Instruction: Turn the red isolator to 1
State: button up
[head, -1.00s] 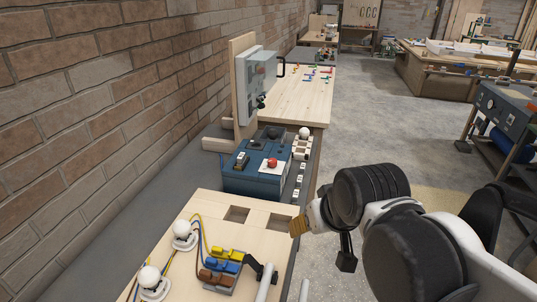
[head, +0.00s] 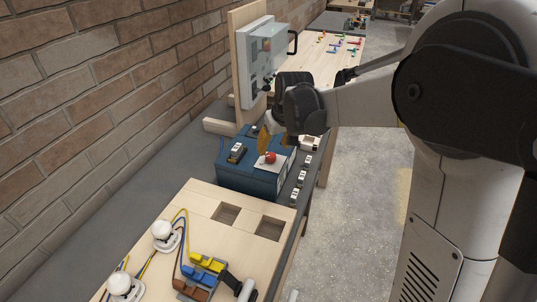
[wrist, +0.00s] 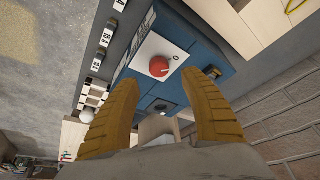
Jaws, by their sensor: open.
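The red isolator (head: 270,157) is a round red knob on a white plate on top of a blue box (head: 240,180). In the wrist view the red isolator (wrist: 159,66) sits beyond my fingertips, with a mark like a 0 on the plate beside it. No 1 can be read. My gripper (head: 266,142) is open, its yellow fingers just above and beside the knob in the head view. In the wrist view my gripper (wrist: 160,85) has its two fingers apart with nothing between them, not touching the knob.
A dark switch (head: 236,152) sits on the blue box left of the knob. Small numbered blocks (head: 299,180) line the bench edge. A grey panel box (head: 257,60) on a wooden board stands behind. A wooden board (head: 200,228) with wires and lamp holders lies in front.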

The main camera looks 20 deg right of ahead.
aim_at(271, 155)
jog(key=b+x, duration=0.1)
jog(key=x, duration=0.5)
jog(key=shift+w, duration=0.1)
grip_shut()
